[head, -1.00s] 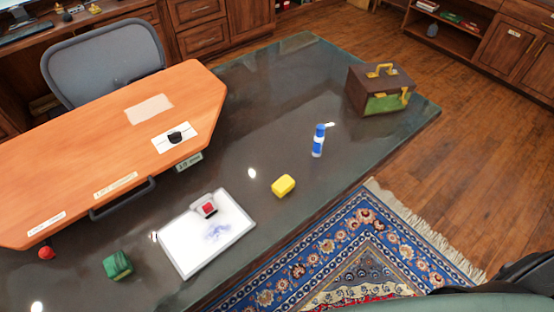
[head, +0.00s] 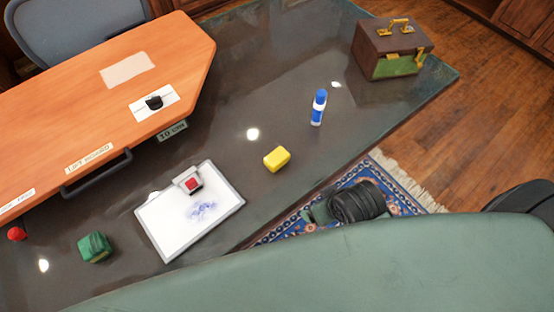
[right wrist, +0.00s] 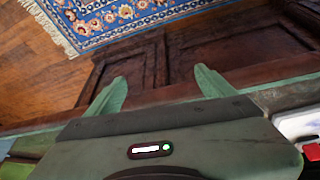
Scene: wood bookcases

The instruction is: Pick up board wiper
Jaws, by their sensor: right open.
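A small grey block with a red face, which looks like the board wiper (head: 193,184), lies on the upper edge area of a whiteboard (head: 172,238) with blue scribbles. The whiteboard lies flat on the dark glossy desk. In the right wrist view, my right gripper (right wrist: 158,78) is open, with nothing between its two green fingers. A corner of the whiteboard (right wrist: 295,124) and the red face of the wiper (right wrist: 313,151) show at that view's right edge, to the side of the gripper. My left gripper is not in view.
On the desk (head: 300,60) are a yellow block (head: 277,159), a blue bottle (head: 318,108), a green block (head: 95,247), a red ball (head: 16,233) and a brown case (head: 393,50). An orange raised panel (head: 80,110) stands behind the whiteboard. A patterned rug (head: 405,192) lies beside the desk.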

